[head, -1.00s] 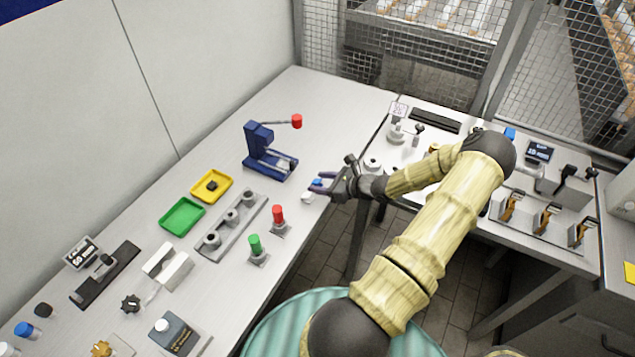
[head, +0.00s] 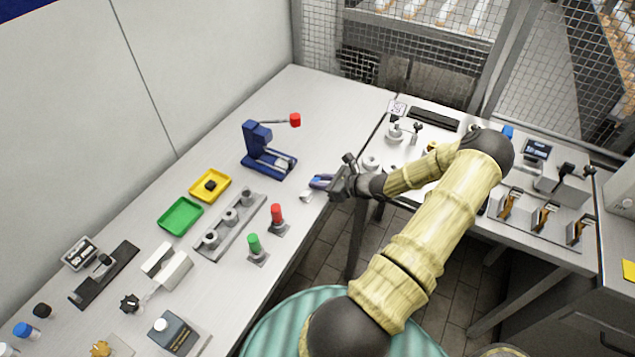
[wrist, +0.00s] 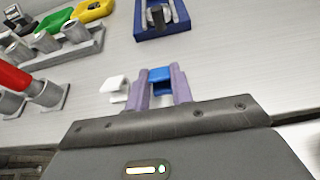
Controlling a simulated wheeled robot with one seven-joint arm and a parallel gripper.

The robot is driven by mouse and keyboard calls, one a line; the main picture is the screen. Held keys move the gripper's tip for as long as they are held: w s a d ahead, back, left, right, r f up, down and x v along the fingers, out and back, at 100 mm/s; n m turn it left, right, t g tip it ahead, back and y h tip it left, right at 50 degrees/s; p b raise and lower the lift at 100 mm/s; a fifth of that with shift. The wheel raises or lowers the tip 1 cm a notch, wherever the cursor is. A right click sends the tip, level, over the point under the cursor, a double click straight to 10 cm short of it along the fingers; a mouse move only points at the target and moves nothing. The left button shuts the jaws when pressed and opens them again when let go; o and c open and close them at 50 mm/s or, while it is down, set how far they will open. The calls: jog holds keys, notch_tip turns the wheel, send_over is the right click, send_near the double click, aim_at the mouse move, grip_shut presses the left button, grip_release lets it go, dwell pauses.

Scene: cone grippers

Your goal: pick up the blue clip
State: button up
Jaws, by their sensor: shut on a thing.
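The blue clip (wrist: 160,75) sits between the two purple fingers of my gripper (wrist: 160,88) in the wrist view. The fingers are shut on it from both sides. In the head view my gripper (head: 322,182) is at the right edge of the white bench, and only a little of the clip shows there. A white clip-like piece (wrist: 115,88) lies just left of the fingers in the wrist view, apart from them. I cannot tell whether the blue clip still touches the bench.
A blue press (head: 265,155) with a red knob stands beyond my gripper. Red (head: 277,215) and green (head: 254,244) posts stand to the left, by a grey rail (head: 230,225). Yellow (head: 210,186) and green (head: 181,215) trays lie further left. The bench between press and gripper is clear.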

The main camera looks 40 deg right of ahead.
jog(key=shift+r, duration=0.1)
notch_tip(320, 180, up, 10)
jog(key=b, duration=0.1)
dwell(0.4)
dwell(0.4)
